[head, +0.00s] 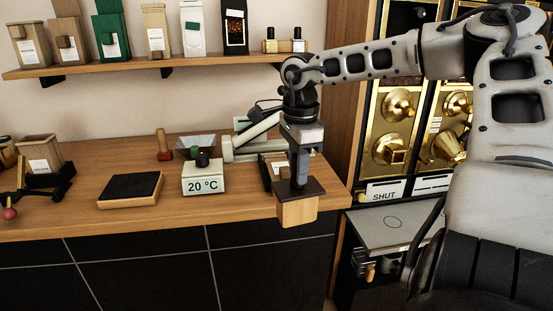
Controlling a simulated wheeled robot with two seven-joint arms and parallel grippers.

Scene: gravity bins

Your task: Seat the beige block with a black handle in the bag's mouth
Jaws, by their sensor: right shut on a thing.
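My right gripper (298,180) points down at the counter's front right edge. It is shut on the upper part of a beige block (297,212) with a dark, wide top; its grip hides most of the handle. The block hangs at the front edge, and I cannot tell whether it touches anything. A beige bag (40,152) with a white label stands on the counter at the far left. Several more bags stand on the shelf above, one of them beige (155,28). I cannot tell which bag is the task's, and no open mouth shows clearly. My left gripper is out of view.
On the counter (120,223) are a black-topped wooden pad (130,189), a pale box reading 20 °C (203,178), a red-brown stamp-like piece (164,145) and a pale jointed device (250,145) behind my gripper. Gold-fronted bins (398,148) stand right, above a grey plate (393,226).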

